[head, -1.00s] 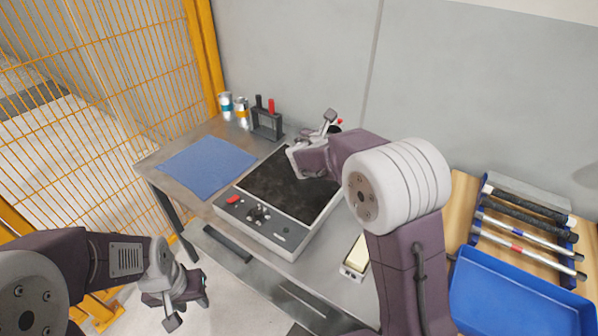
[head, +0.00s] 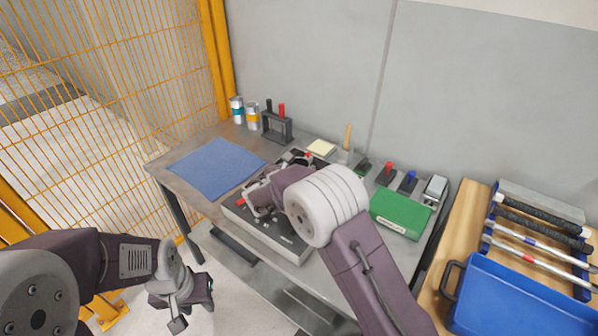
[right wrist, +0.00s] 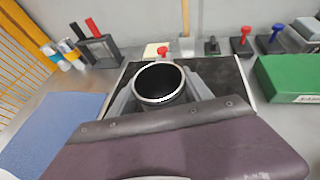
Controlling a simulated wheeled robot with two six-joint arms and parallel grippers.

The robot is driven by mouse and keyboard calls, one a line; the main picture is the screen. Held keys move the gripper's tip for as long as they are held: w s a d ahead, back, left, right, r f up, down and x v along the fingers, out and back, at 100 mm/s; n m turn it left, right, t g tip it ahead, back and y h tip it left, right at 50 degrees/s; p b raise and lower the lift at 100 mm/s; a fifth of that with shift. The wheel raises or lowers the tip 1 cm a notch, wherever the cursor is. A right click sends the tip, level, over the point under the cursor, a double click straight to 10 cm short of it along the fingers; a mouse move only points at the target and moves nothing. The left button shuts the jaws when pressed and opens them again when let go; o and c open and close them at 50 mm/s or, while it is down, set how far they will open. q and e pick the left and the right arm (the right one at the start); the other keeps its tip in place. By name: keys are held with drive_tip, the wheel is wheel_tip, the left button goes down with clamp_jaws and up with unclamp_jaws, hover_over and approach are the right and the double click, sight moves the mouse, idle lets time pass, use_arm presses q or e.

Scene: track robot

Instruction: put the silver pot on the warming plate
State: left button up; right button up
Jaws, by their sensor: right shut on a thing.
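The silver pot (right wrist: 160,84) shows in the right wrist view, upright, with a bright rim and dark inside. The fingers of my right gripper (right wrist: 162,92) are on both sides of it and shut on it. The pot is over the black top of the warming plate (right wrist: 221,75); whether it touches is hidden. In the head view the plate's grey control panel (head: 270,236) shows, but my right arm covers much of its top. Only a bit of the pot (head: 299,159) shows there. My left gripper (head: 184,294) hangs off the bench at lower left; its jaws are unclear.
A blue mat (head: 216,168) lies left of the plate. Cans (head: 252,116) and a black rack (head: 277,127) stand behind. A green box (head: 400,212) is to the right. A blue tray (head: 520,300) and several rods lie on the wooden table at far right.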

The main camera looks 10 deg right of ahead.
drive_tip(key=shift+f, duration=0.4)
drive_tip(key=shift+f, duration=0.15)
drive_tip(key=o, duration=1.5)
